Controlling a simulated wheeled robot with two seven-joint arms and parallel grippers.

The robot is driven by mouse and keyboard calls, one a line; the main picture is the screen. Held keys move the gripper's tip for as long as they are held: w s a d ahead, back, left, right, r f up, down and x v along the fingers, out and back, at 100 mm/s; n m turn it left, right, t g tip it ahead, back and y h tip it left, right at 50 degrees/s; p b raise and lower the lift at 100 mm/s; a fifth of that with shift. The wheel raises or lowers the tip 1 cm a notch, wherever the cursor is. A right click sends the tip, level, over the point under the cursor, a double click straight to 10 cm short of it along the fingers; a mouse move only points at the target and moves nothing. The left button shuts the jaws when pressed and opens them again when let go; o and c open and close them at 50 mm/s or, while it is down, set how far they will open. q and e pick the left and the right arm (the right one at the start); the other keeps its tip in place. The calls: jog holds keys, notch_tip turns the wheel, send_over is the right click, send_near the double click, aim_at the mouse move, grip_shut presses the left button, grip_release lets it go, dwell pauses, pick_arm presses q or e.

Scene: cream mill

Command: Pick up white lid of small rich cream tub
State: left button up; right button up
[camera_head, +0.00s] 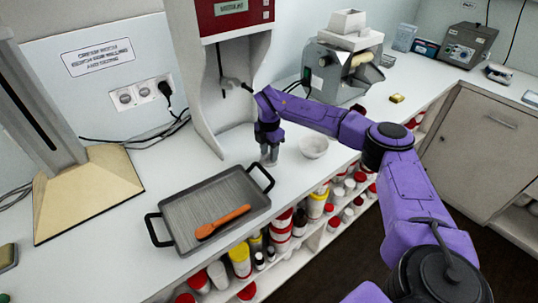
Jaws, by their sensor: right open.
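My right arm comes in from the right, and its gripper (268,158) points down over the white counter, close to the far right handle of the grey tray. The gripper is open, with nothing visible between its fingers. A small round white dish-like thing (314,146) stands on the counter just right of the gripper, apart from it. I cannot tell whether it is the cream tub or its lid. Several tubs and jars with white, red and yellow lids (239,252) stand on the shelf under the counter. My left gripper is not in view.
A grey tray (178,213) with black handles holds an orange-brown spoon (222,222) at the counter's front. A tall red and white machine (230,62) stands behind the gripper. A grey machine (340,72) stands farther back.

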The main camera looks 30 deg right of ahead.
jog(key=shift+s, duration=0.15)
grip_shut()
